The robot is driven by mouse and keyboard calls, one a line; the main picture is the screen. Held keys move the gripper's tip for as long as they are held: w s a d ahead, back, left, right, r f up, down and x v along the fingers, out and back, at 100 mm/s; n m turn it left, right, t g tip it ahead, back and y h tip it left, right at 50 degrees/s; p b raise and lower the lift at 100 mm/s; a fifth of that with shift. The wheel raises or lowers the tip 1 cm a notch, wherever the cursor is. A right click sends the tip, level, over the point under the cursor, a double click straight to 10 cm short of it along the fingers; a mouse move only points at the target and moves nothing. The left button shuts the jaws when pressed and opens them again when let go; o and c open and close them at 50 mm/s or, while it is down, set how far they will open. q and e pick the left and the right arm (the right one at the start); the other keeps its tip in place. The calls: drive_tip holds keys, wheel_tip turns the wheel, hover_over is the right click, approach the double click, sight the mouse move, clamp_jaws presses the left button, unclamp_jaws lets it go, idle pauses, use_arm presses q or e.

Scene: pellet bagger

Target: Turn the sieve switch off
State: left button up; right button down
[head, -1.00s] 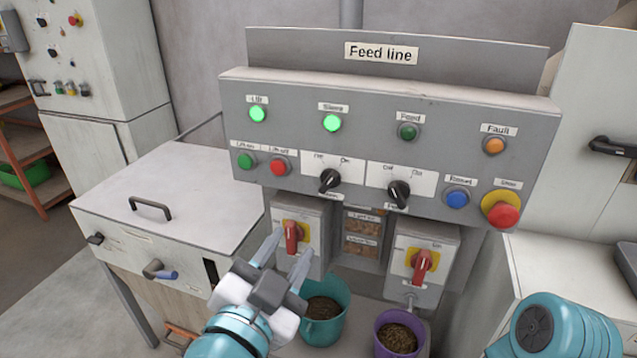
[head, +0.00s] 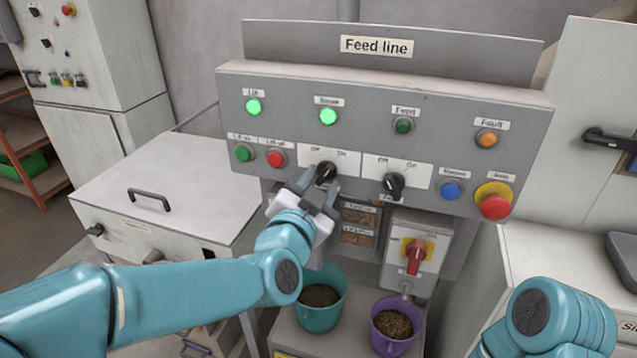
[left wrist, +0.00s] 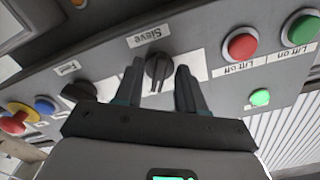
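The sieve switch (head: 326,172) is a black rotary knob on a white plate marked Off at left and On at right, on the grey Feed line panel. Its pointer is partly hidden in the head view. The sieve lamp (head: 328,117) above it glows green. My left gripper (head: 318,188) is at the knob, fingers open and pointing at the panel. In the left wrist view the sieve knob (left wrist: 157,69) sits between the two fingertips, with a small gap visible on each side. My right gripper is out of view; only part of my right arm shows.
The feed knob (head: 394,184) is to the right; the red lift off button (head: 277,158) is close on the left. A red stop button (head: 495,205) is at the far right. A teal bucket (head: 322,315) and purple bucket (head: 396,325) stand below.

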use_arm(q)
clamp_jaws()
